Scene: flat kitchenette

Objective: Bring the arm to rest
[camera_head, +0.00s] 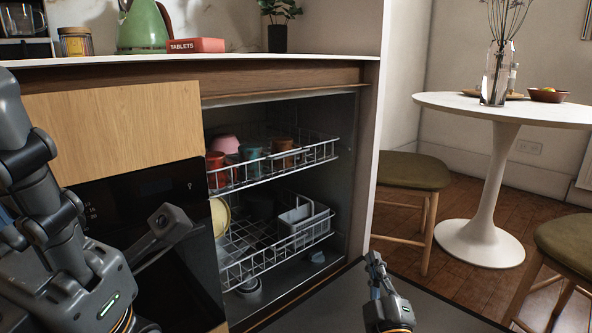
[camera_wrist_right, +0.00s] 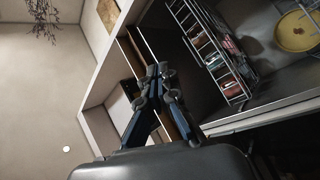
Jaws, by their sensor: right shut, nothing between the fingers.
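My right gripper (camera_head: 374,262) is low in front of the open dishwasher, just right of its lower rack, with its fingers together and nothing between them. In the right wrist view the closed fingers (camera_wrist_right: 156,74) point toward the cabinet side, apart from the racks. My left arm's grey end (camera_head: 85,270) fills the left edge of the head view, close to the camera. Its fingertips are not clear, so I cannot tell whether that gripper is open.
The dishwasher's upper rack (camera_head: 325,152) holds several cups and a pink bowl (camera_head: 224,144). The lower rack (camera_head: 305,240) holds a grey basket (camera_head: 297,219) and a yellow plate (camera_head: 219,216). A round table (camera_head: 440,101) and stools (camera_head: 412,171) stand right. Open floor (camera_head: 450,285) lies between.

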